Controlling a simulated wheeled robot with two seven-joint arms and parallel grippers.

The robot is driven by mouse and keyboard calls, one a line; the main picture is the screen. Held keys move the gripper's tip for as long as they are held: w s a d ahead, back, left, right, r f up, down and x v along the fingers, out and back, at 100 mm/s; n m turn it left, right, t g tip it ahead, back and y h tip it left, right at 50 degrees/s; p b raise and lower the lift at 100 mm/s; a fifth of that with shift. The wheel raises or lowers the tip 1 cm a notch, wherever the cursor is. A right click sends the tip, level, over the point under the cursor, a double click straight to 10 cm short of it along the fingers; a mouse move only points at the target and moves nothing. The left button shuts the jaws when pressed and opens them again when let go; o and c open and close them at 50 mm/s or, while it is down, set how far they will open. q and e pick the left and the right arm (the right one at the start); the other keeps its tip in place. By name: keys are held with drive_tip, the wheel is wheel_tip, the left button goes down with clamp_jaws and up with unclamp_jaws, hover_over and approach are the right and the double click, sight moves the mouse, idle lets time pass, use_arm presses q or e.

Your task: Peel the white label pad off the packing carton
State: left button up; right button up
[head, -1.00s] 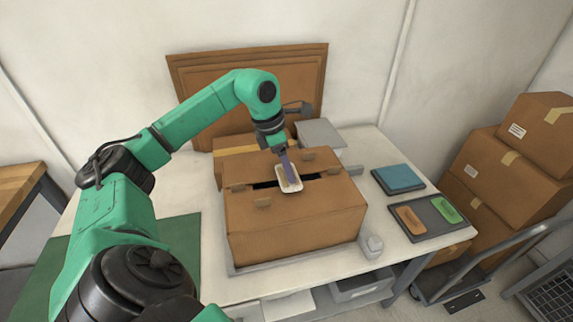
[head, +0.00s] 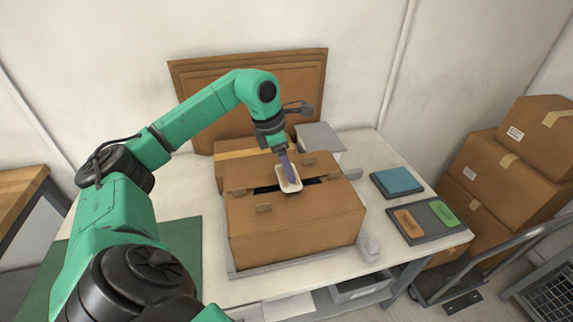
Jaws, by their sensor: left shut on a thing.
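The packing carton (head: 296,236) is a brown box in the middle of the white table, with a dark slot across its top and small tabs beside it. The white label pad (head: 285,186) looks like a small pale rounded piece with a raised rim, over the slot. My left gripper (head: 290,178), with purple fingers, points down at the pad and is shut on it. The fingertips hide part of the pad. I cannot tell whether the pad still touches the carton top. My right gripper is out of view.
A dark tray (head: 428,231) with an orange piece (head: 408,221) and a green piece (head: 443,213) lies to the right, near a blue pad (head: 398,181). Brown boxes (head: 497,167) are stacked far right. A green mat (head: 183,240) lies left of the carton.

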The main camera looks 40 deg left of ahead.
sight(286, 177)
use_arm(q)
drive_tip(key=shift+r, duration=0.15)
wheel_tip(286, 177, up, 6)
drive_tip(key=p, duration=0.6)
